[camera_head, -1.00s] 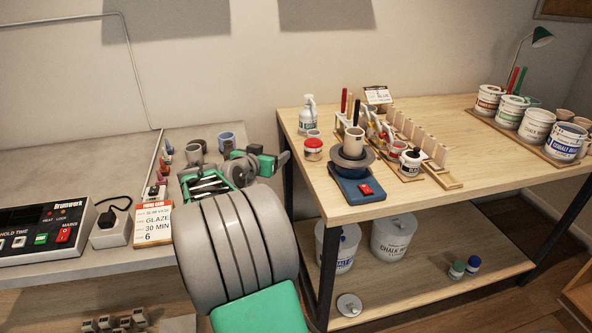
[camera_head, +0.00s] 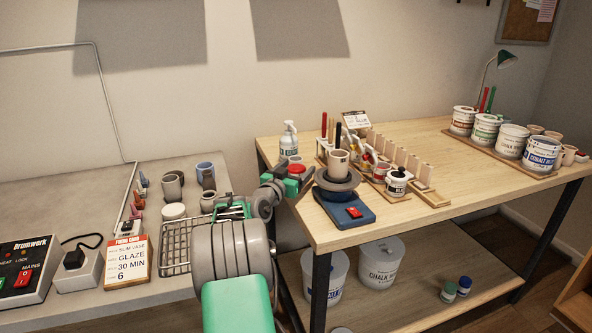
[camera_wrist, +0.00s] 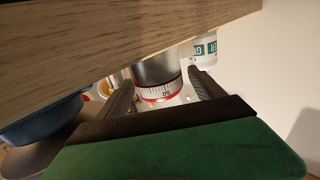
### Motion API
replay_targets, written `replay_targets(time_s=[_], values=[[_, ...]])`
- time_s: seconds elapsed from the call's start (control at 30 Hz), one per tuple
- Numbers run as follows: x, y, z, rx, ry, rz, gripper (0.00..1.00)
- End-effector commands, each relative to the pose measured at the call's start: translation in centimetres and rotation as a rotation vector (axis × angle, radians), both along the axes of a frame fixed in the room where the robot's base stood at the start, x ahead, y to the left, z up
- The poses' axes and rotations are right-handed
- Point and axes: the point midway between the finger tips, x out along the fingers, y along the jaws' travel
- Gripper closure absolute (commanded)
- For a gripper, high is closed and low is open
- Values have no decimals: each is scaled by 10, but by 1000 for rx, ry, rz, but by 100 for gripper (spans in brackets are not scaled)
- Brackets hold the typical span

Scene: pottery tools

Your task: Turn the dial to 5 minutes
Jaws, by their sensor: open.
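The dial appears to be a small round timer with a red top (camera_head: 296,169), near the left edge of the wooden table. In the wrist view it shows as a grey cylinder with a red-edged, marked scale ring (camera_wrist: 160,92); the figure 50 is readable, upside down. My gripper (camera_head: 293,187) is at the table's left edge, close to the timer. In the wrist view my gripper (camera_wrist: 163,86) is open, its two fingers to either side of the timer in the picture. I cannot tell whether they touch it. The pointer mark is not clear.
A blue scale-like base with a grey wheel and cup (camera_head: 340,205) stands right of the timer. A spray bottle (camera_head: 289,139) stands behind it. The table edge (camera_wrist: 120,50) crosses the wrist view. A card reading 30 MIN (camera_head: 130,262) stands on the left bench.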

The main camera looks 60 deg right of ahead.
Motion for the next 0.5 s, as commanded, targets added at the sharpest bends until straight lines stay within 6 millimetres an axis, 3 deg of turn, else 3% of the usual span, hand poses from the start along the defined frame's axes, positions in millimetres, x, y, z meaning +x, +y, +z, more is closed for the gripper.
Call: replay_targets(time_s=[0.5], values=[[0,0,0,1,0,0,61]])
